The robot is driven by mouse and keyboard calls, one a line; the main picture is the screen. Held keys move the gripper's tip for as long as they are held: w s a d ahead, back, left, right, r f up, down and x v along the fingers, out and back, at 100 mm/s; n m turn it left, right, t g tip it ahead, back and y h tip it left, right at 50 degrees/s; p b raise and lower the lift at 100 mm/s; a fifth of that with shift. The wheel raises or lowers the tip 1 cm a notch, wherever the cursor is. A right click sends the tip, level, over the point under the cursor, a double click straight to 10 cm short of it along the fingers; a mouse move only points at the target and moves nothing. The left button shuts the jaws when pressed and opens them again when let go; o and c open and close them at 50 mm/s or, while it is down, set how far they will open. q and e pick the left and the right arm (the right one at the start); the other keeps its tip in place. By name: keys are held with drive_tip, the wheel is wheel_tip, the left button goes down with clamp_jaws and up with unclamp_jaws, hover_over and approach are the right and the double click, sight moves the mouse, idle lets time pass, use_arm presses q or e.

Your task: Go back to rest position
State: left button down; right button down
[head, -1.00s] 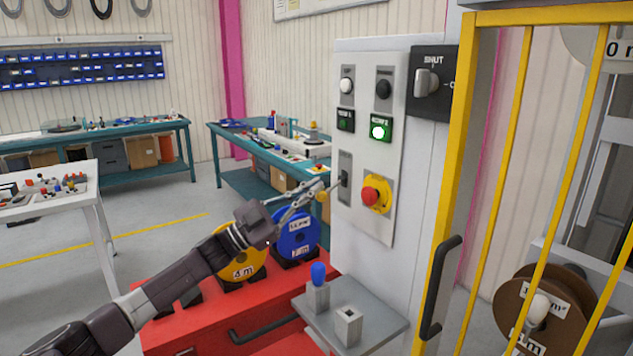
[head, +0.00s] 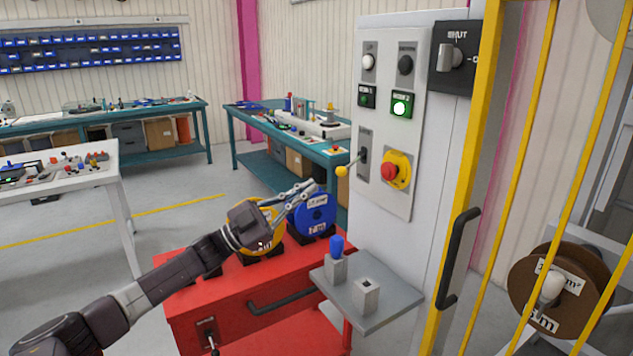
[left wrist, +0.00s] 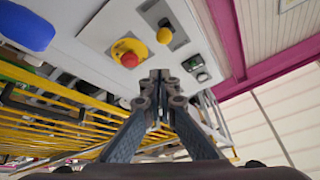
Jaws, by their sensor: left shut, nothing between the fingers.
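My left gripper (head: 303,190) is shut and empty in the head view. It hangs in the air in front of the yellow reel (head: 265,228) and the blue reel (head: 314,214), left of the control panel (head: 388,130), and covers part of both reels. In the left wrist view the shut fingers (left wrist: 160,78) point towards the panel, apart from it. The panel carries a red emergency button on a yellow base (head: 392,170), a lever with a yellow knob (head: 342,171) and a lit green button (head: 401,108). My right gripper is not in view.
A red cabinet (head: 245,295) bears the reels. A grey shelf (head: 385,300) with a blue-topped peg (head: 336,250) juts out below the panel. A yellow-framed gate (head: 473,150) stands at right, with a brown reel (head: 560,290) behind it. Grey floor (head: 175,225) is free at left.

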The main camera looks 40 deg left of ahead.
use_arm(q)
drive_tip(key=shift+s+a+f, duration=0.1)
drive_tip(key=shift+s, duration=0.2)
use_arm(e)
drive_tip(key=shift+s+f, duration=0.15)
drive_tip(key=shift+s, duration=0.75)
